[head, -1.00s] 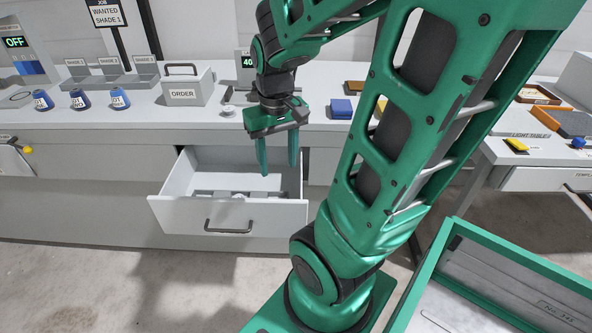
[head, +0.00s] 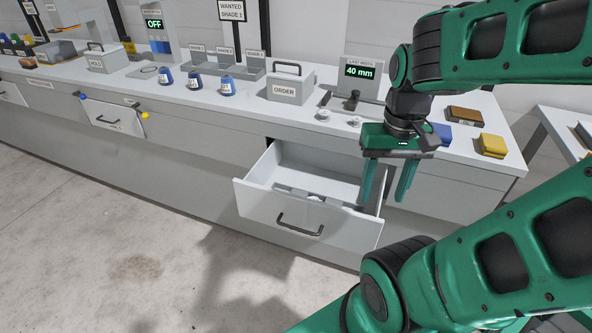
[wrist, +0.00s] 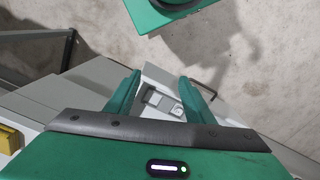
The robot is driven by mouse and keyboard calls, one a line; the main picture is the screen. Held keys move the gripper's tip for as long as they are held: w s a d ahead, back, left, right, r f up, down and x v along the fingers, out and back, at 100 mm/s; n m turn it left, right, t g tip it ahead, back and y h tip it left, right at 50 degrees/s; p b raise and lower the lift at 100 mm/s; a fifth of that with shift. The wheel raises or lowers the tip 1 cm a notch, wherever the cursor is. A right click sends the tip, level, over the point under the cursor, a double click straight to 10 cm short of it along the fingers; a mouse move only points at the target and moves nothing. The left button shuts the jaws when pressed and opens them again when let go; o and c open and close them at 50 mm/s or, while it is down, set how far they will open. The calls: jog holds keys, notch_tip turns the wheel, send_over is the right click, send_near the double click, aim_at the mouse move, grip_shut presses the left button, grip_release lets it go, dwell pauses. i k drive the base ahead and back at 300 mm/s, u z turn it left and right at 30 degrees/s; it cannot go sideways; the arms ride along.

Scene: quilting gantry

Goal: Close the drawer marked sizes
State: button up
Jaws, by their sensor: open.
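A light grey drawer (head: 262,204) stands pulled out from the long bench, with a dark bar handle (head: 300,225) on its front. I cannot read a "sizes" marking on it. Small grey pieces (head: 312,196) lie inside; they also show in the wrist view (wrist: 163,101). My gripper (head: 383,198) is open and empty, fingers pointing down, at the drawer's right end. In the wrist view the drawer's inside shows between and beyond the fingers of my gripper (wrist: 160,78), and the handle (wrist: 208,82) lies to their right. Whether a finger touches the drawer cannot be told.
The bench top above holds an ORDER box (head: 290,86), blue spools (head: 195,81), a 40 mm display (head: 360,72), and blue and yellow blocks (head: 491,145). The floor in front is clear.

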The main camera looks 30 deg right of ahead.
aim_at(276, 192)
jog(key=u, duration=0.7)
jog(key=k, duration=0.95)
jog(key=z, duration=0.65)
jog(key=i, duration=1)
